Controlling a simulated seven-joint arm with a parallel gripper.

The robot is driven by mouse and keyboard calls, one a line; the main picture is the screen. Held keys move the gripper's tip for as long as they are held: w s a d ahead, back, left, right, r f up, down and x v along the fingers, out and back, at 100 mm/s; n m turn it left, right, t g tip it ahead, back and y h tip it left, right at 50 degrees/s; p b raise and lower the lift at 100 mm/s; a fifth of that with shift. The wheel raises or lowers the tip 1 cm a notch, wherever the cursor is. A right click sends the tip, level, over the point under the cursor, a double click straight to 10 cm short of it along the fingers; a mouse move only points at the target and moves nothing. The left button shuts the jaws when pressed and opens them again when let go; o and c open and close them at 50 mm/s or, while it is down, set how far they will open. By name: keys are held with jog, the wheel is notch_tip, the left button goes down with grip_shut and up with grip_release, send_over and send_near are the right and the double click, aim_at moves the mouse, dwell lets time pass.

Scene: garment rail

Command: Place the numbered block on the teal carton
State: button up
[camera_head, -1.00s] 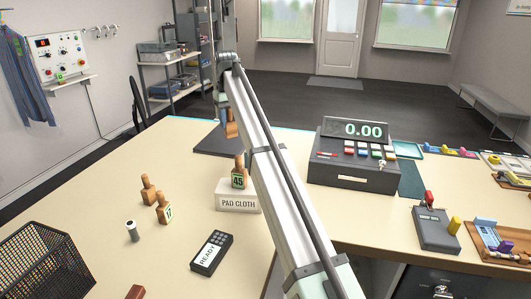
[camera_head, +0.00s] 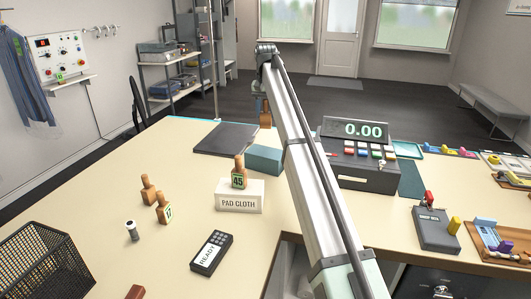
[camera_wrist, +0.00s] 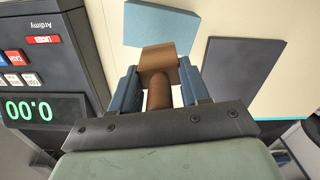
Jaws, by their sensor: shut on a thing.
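My gripper (camera_wrist: 159,88) is shut on a brown wooden block with a round handle (camera_wrist: 159,60), the handle lying between the blue fingers. No number shows on the held block. In the head view the held block (camera_head: 265,119) hangs in the air above the far part of the table. The teal carton (camera_head: 264,159) stands on the table, below and nearer than the held block in the head view. In the wrist view the carton's top (camera_wrist: 160,25) shows just beyond the block, and the two look apart.
A block marked 45 (camera_head: 239,181) stands on the white PAD CLOTH box (camera_head: 239,202). Block 17 (camera_head: 163,213) and another wooden block (camera_head: 148,190) stand left. A dark mat (camera_head: 225,139) lies left of the carton. The cash register (camera_head: 360,170) stands right, close to my arm.

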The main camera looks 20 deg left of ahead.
jog(key=shift+m, duration=1)
jog(key=shift+f, duration=0.2)
send_over(266, 151)
jog(key=shift+f, duration=4.8)
jog(key=shift+f, duration=0.15)
jog(key=o, duration=1.3)
jog(key=shift+a, duration=0.1)
notch_tip(266, 151, up, 12)
jog(key=shift+r, duration=0.2)
